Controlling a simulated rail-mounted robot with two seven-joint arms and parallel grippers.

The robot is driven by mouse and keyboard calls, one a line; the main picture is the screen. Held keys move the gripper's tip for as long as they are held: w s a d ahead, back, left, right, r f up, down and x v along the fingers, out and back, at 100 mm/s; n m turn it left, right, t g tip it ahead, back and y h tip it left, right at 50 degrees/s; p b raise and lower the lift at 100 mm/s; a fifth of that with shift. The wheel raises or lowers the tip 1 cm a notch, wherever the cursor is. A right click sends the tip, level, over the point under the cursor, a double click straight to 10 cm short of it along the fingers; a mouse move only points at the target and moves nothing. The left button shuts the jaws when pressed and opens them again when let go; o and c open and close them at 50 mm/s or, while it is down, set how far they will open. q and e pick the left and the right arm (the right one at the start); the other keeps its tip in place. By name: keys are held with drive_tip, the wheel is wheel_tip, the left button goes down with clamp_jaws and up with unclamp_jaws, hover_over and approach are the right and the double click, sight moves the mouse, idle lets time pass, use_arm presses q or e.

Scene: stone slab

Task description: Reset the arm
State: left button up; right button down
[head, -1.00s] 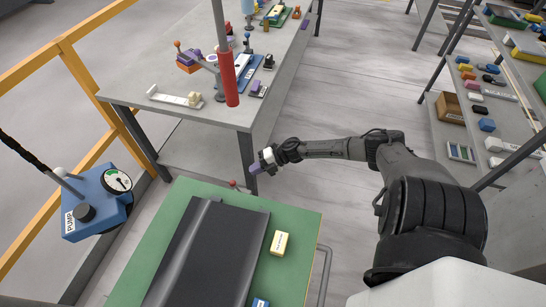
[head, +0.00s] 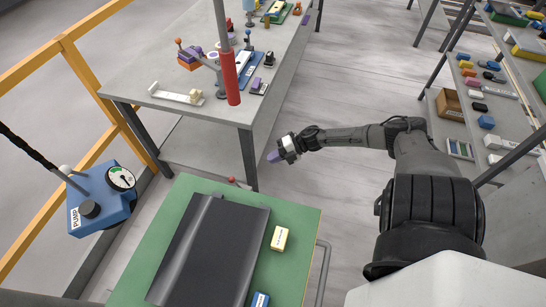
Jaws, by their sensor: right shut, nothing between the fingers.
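My right arm reaches in from the right of the head view. Its gripper (head: 274,156), with purple fingertips, is shut and empty. It hangs over the floor, to the right of the grey table's front leg and beyond the far right corner of the green-topped bench (head: 296,222). It touches nothing that I can see. My left gripper is not in view.
A grey table (head: 210,108) with several fixtures stands beyond. A blue pump (head: 100,205) is at left, shelves (head: 510,120) at right. Floor between is open.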

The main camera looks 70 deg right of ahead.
idle(0.4)
